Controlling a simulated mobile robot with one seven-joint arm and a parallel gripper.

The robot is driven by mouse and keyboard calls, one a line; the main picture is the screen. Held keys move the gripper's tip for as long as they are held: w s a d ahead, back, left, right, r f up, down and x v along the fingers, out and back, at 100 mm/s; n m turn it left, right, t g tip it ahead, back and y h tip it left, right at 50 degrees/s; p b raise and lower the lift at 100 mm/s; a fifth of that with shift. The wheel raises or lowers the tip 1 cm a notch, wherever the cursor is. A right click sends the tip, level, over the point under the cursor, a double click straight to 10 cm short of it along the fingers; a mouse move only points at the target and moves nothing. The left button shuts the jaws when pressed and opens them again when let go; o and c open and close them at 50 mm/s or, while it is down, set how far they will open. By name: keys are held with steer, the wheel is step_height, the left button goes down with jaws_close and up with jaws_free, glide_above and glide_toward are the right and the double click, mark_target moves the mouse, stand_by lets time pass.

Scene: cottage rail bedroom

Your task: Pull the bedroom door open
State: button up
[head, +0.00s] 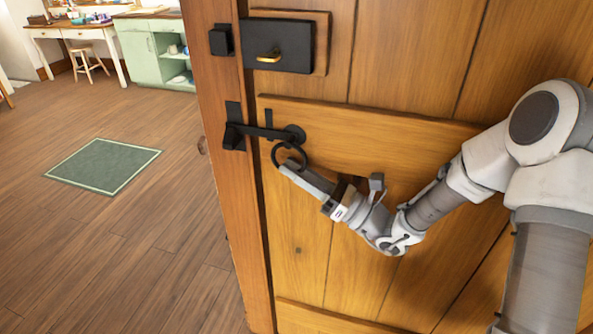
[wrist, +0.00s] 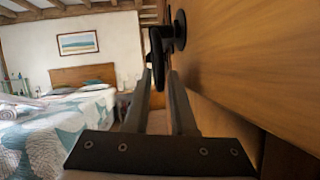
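The wooden plank door (head: 380,60) fills the right half of the head view. It stands against a wooden post (head: 222,90), with only a narrow dark gap between them. A black latch bar (head: 270,132) reaches across to a black catch on the post. Below it hangs a black ring handle (head: 277,152). My gripper (head: 289,166) is at the ring's lower part. In the wrist view the two fingers (wrist: 160,82) are apart, with the black ring (wrist: 158,50) edge-on between their tips. I cannot tell whether a finger touches it.
A black lock box (head: 290,36) with a brass handle sits above the latch. Wooden floor with a green rug (head: 104,166) is clear at left. A table, stool and green cabinet (head: 160,52) stand far off. The wrist view shows a bed (wrist: 70,115).

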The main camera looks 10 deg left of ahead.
steer(key=shift+c, duration=0.3)
jaws_close()
steer(key=shift+f, duration=0.1)
stand_by(1.0)
